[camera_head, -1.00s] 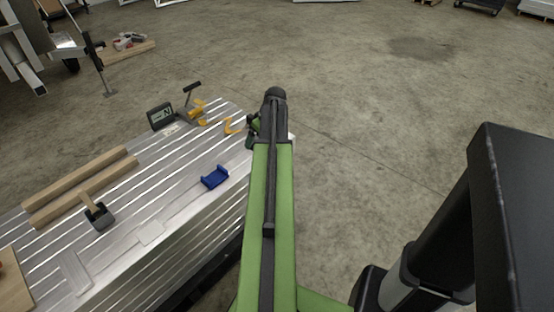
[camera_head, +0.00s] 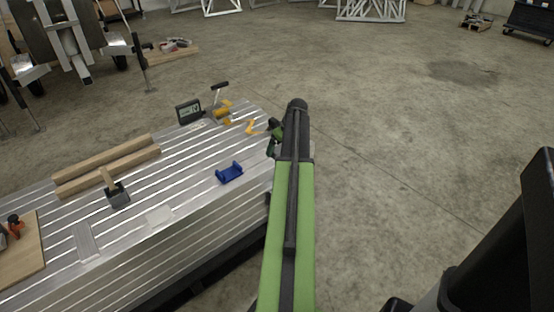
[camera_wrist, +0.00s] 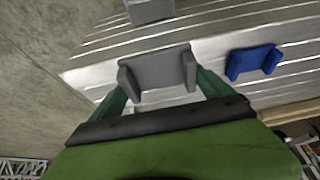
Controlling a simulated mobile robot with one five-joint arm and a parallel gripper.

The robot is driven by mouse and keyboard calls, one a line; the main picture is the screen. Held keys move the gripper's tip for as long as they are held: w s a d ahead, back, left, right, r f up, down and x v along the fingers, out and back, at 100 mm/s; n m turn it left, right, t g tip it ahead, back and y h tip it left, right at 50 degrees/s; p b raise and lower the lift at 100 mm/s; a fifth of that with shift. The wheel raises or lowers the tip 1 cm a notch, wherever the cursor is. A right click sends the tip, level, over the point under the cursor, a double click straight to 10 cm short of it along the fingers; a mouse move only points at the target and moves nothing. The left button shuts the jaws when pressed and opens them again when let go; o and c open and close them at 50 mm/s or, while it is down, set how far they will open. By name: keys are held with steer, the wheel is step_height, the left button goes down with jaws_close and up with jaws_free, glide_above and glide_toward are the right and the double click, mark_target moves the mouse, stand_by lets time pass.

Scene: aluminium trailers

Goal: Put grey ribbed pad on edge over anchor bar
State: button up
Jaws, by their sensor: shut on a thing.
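My gripper (camera_wrist: 160,88) has green fingers shut on a grey piece (camera_wrist: 160,70) with a raised lip at each end, seen in the wrist view. I take it for the grey pad; ribs do not show clearly. It is over the slatted aluminium bench top (camera_wrist: 205,48); whether it touches cannot be told. In the head view my gripper (camera_head: 275,137) is at the bench's right end, partly hidden by my arm. I cannot pick out the anchor bar with certainty.
A blue cradle (camera_head: 229,173) lies on the bench, right of the held piece in the wrist view (camera_wrist: 253,62). Wooden bars (camera_head: 108,166), a grey block (camera_head: 117,195), a small display (camera_head: 188,111) and yellow parts (camera_head: 222,114) stand on it. Open concrete floor lies to the right.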

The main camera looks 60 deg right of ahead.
steer(key=w+f, duration=0.1)
steer(key=w+d+f+b, duration=0.1)
steer(key=w, duration=0.1)
steer(key=shift+w+f, duration=0.25)
steer(key=shift+f, duration=0.05)
steer(key=shift+w, duration=0.4)
step_height(320, 180, down, 4)
steer(key=b, duration=0.4)
steer(key=shift+f+b, duration=0.2)
steer(key=shift+b, duration=0.2)
steer(key=shift+r, duration=0.2)
steer(key=shift+f, duration=0.15)
steer(key=o, duration=1.1)
steer(key=shift+s, duration=0.1)
steer(key=shift+o, duration=0.2)
